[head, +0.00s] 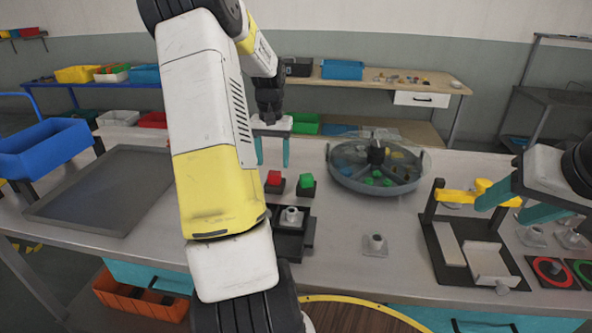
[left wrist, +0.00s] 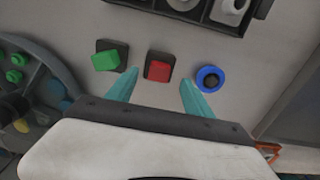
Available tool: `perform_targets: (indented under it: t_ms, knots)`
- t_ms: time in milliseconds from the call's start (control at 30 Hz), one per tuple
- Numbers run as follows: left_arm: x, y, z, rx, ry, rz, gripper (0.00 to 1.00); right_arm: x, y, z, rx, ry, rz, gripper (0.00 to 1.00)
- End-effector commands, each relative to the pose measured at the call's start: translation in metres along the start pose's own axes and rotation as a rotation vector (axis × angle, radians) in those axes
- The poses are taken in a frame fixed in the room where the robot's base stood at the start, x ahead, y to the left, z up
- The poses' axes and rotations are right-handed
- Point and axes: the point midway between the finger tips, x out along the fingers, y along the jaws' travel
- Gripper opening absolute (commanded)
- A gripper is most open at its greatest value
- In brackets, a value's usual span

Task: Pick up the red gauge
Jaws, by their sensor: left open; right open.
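The red gauge (head: 274,178) is a small red block on a dark square base on the metal bench. In the left wrist view the red gauge (left wrist: 158,69) shows between and slightly past the two teal fingertips. My left gripper (head: 272,160) is open and empty, with its fingers behind and above the red gauge. It also shows in the left wrist view (left wrist: 159,78), one finger on each side. My right gripper (head: 499,213) is open at the right, beside a yellow-topped fixture (head: 465,194).
A green block (head: 306,182) on a dark base sits right of the red one. A blue ring (left wrist: 210,79) lies on its other side. A black holder (head: 290,236) stands in front; a round divided tray (head: 343,178) is to the right. A grey tray (head: 75,214) lies left.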

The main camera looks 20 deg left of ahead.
Motion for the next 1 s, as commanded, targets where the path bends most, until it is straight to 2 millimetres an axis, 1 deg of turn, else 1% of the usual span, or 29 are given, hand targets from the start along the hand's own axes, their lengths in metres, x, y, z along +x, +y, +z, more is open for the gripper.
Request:
perform_targets:
  t_ms: [200, 300, 400, 567, 667, 700, 867, 900, 1000]
  knots:
    - [0.029, 0.001, -0.006, 0.0, -0.004, 0.003, 0.6, 0.0, 0.0, 0.0, 0.0, 0.0, 0.0, 0.55]
    - [0.043, 0.0, -0.005, 0.001, -0.003, 0.001, 0.6, 0.0, 0.0, 0.0, 0.0, 0.0, 0.0, 0.55]
    - [0.048, 0.0, -0.006, 0.0, 0.0, 0.001, 0.6, 0.0, 0.0, 0.0, 0.0, 0.0, 0.0, 0.55]
    - [0.048, 0.001, -0.006, 0.0, 0.001, 0.0, 0.6, 0.0, 0.0, 0.0, 0.0, 0.0, 0.0, 0.55]
    - [0.048, 0.001, -0.006, 0.0, 0.001, 0.0, 0.42, 0.0, 0.0, 0.0, 0.0, 0.0, 0.0, 0.55]
    - [0.048, 0.0, -0.006, 0.0, 0.001, 0.0, 0.34, 0.0, 0.0, 0.0, 0.0, 0.0, 0.0, 0.55]
    - [0.048, 0.0, -0.006, 0.0, 0.001, 0.0, 0.03, 0.0, 0.0, 0.0, 0.0, 0.0, 0.0, 0.55]
    - [0.048, 0.0, -0.006, 0.0, 0.001, 0.0, 0.0, 0.0, 0.0, 0.0, 0.0, 0.0, 0.0, 0.55]
    - [0.047, 0.001, -0.006, 0.0, 0.001, 0.0, 0.0, 0.0, 0.0, 0.0, 0.0, 0.0, 0.0, 0.55]
